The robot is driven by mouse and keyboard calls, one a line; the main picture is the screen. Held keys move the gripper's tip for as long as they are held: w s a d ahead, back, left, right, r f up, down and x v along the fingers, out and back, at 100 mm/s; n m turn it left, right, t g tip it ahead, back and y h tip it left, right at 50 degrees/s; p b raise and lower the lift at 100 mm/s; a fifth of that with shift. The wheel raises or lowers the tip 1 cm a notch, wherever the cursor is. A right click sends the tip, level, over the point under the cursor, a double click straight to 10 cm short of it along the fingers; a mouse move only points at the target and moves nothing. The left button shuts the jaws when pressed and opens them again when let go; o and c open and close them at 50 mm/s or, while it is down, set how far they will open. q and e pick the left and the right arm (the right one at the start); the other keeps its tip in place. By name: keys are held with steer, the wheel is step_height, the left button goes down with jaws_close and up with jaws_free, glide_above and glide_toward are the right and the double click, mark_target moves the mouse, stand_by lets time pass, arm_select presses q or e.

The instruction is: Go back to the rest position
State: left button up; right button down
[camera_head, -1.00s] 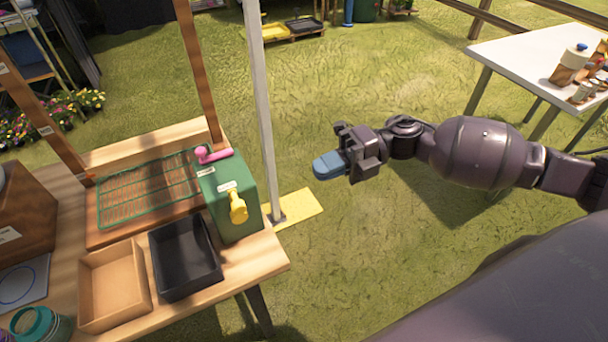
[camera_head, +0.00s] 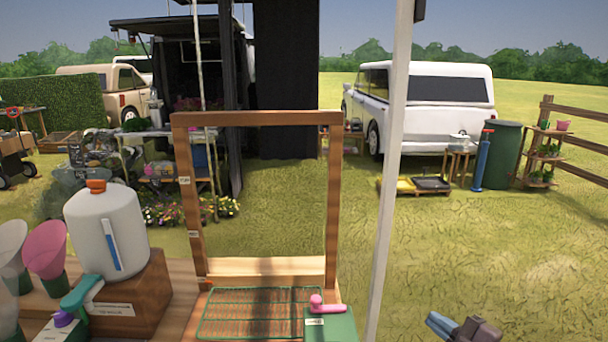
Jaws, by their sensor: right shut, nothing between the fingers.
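My right gripper (camera_head: 454,327) shows at the bottom edge of the head view, right of the white pole. Its blue fingertips are shut with nothing between them, over the grass. The rest of my right arm is below the picture. My left gripper and left arm are not in view.
A wooden bench with a tall wooden frame (camera_head: 335,200) and a green wire rack (camera_head: 255,315) stands at the lower left. A green box (camera_head: 338,326) with a pink handle is there. A white jug (camera_head: 90,230) stands further left. A white pole (camera_head: 392,170) rises beside the bench.

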steer(key=s+d+f+m+g+h, duration=0.1)
steer(key=s+f+m+g+h, duration=0.1)
steer(key=s+f+m+h, duration=0.3)
steer(key=s+d+f+m+g+h, duration=0.1)
steer(key=s+f+m+h, duration=0.5)
steer(key=s+f+m, duration=0.7)
steer(key=s+f, duration=0.5)
steer(key=f, duration=0.1)
steer(key=shift+d+g, duration=0.3)
steer(key=shift+g, duration=0.1)
